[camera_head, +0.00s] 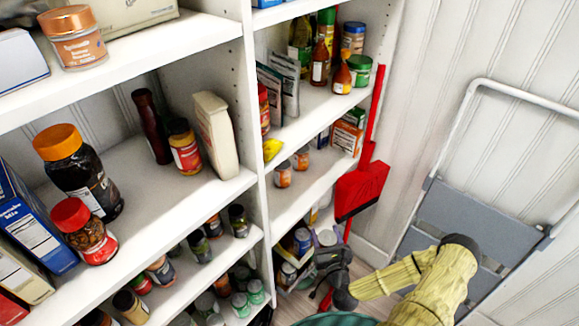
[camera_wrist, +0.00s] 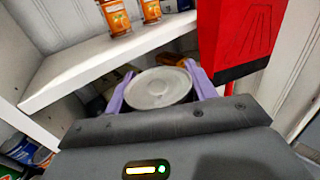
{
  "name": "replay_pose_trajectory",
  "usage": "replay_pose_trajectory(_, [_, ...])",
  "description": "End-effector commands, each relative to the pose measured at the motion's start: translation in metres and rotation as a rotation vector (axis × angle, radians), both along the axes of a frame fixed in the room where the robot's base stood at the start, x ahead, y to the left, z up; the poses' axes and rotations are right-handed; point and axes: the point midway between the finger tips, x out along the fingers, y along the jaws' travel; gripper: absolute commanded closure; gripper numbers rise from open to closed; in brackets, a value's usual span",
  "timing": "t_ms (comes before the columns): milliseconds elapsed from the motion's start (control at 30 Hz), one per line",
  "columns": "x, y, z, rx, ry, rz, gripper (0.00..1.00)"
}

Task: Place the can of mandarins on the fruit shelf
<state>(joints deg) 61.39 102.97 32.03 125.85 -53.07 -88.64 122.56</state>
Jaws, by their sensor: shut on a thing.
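My gripper (camera_wrist: 158,80) is shut on a can (camera_wrist: 160,88). In the wrist view its pale round metal lid shows between the two purple fingers, and its label is hidden. In the head view my gripper (camera_head: 327,240) is beside the lower right shelves, partly behind my dark wrist. Two small orange-labelled cans (camera_wrist: 117,17) stand on a white shelf (camera_wrist: 90,68), just above and beyond the held can. In the head view this shelf (camera_head: 290,203) is the middle right one, with the orange cans (camera_head: 283,175) near its front left.
A red dustpan (camera_head: 362,188) hangs at the right end of the shelves, close to my gripper; it also shows in the wrist view (camera_wrist: 238,35). A folding step stool (camera_head: 470,230) leans at the right wall. The shelf front right of the orange cans is bare.

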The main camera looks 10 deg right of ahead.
Motion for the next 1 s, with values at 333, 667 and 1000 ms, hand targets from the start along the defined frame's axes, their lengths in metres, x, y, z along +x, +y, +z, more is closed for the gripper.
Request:
replay_pose_trajectory(333, [0.076, -0.023, 0.054, 0.001, -0.010, -0.210, 0.77])
replay_pose_trajectory(667, [0.159, -0.026, 0.125, 0.004, -0.005, -0.543, 0.77])
replay_pose_trajectory(1000, [0.178, -0.017, 0.142, 0.003, -0.001, -0.657, 0.77])
